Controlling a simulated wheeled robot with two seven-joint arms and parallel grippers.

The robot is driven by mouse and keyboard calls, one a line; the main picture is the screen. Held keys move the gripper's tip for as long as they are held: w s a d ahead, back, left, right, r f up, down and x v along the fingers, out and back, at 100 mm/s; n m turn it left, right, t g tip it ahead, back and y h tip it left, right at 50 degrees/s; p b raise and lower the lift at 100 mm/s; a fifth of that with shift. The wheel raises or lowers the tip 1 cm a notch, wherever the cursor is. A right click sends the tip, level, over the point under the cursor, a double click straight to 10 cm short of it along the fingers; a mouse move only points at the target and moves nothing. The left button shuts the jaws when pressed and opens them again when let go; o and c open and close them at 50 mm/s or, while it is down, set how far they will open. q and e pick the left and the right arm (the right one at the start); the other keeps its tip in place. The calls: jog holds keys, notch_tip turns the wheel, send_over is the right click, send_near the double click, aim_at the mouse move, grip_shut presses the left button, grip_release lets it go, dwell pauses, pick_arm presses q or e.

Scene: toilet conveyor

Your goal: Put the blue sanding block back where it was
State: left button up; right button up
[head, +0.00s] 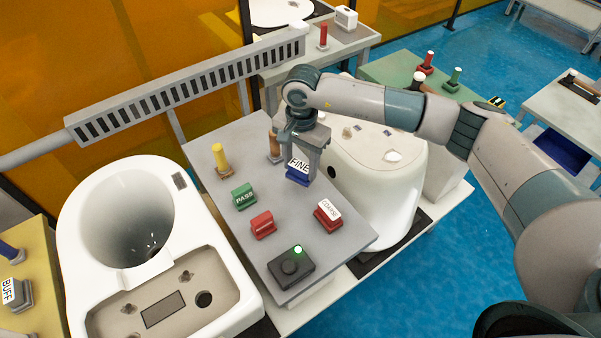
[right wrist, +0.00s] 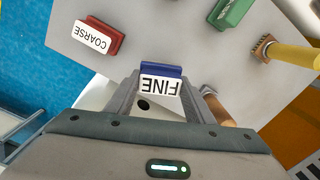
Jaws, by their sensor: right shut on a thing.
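The blue sanding block (head: 297,176) carries a white label reading FINE, and it also shows in the right wrist view (right wrist: 160,71). My right gripper (head: 306,165) points down over the grey table (head: 222,265) near its right edge. Its two fingers are shut on the blue block, which also shows at the right gripper (right wrist: 160,90) in the wrist view. I cannot tell whether the block touches the table top. My left gripper is not in view.
On the table are a red COARSE block (head: 327,215), a green PASS block (head: 244,196), a red block (head: 263,225), a yellow-handled tool (head: 221,160), a brown-handled tool (head: 274,146) and a black button box (head: 291,268). White toilets stand left (head: 85,225) and right (head: 395,185).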

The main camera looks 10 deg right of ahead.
aim_at(300, 175)
jog(key=shift+f+p, duration=0.35)
jog(key=shift+p, duration=0.05)
notch_tip(300, 175, down, 2)
jog(key=shift+p, duration=0.7)
jog(key=shift+f, duration=0.6)
jog(key=shift+f, duration=0.25)
jog(key=o, duration=1.1)
jog(key=shift+r, duration=0.1)
